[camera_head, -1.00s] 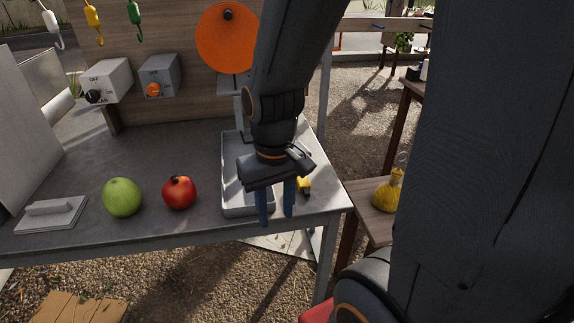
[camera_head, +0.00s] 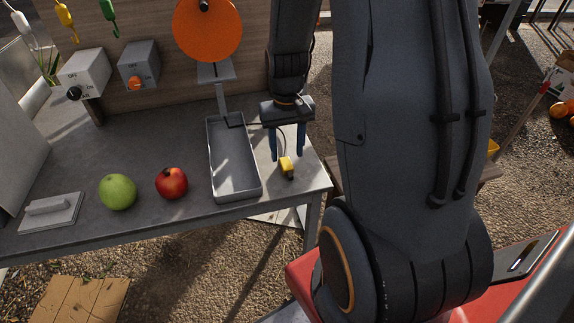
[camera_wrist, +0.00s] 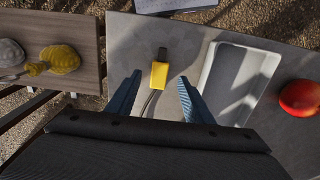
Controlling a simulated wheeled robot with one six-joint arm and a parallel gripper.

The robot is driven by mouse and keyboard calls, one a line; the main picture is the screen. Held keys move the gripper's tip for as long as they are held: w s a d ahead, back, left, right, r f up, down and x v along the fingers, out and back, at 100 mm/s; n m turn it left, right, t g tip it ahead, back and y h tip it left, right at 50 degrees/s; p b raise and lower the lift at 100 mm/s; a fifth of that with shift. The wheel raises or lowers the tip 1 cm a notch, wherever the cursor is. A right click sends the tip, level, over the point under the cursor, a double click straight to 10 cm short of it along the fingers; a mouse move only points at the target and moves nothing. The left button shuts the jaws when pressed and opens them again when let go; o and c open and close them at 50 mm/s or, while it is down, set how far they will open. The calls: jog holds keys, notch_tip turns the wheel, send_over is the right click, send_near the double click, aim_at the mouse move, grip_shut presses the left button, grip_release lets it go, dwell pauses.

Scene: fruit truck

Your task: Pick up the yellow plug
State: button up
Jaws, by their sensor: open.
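The yellow plug (camera_head: 287,165) lies on the grey table near its right edge, just right of the metal tray. In the wrist view the yellow plug (camera_wrist: 159,74) has a dark end pointing away from me and a dark cord running back between the fingers. My gripper (camera_head: 288,156) is open, its two blue fingers pointing down above the table beside the plug. In the wrist view my gripper (camera_wrist: 158,84) has its fingers spread to either side, with the plug lying between and a little beyond the tips. The fingers do not grip it.
The metal tray (camera_head: 256,188) stands left of the plug. A red apple (camera_head: 172,183) and a green apple (camera_head: 118,191) sit farther left. A wooden side table (camera_wrist: 88,35) with a yellow bag stands beyond the table's edge in the wrist view. Switch boxes (camera_head: 139,66) are at the back.

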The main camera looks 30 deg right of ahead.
aim_at(287, 165)
jog(key=shift+f+p, duration=0.8)
jog(key=shift+f, duration=1.7)
jog(key=c, duration=1.1)
jog(key=shift+c, duration=0.2)
jog(key=shift+r, duration=0.2)
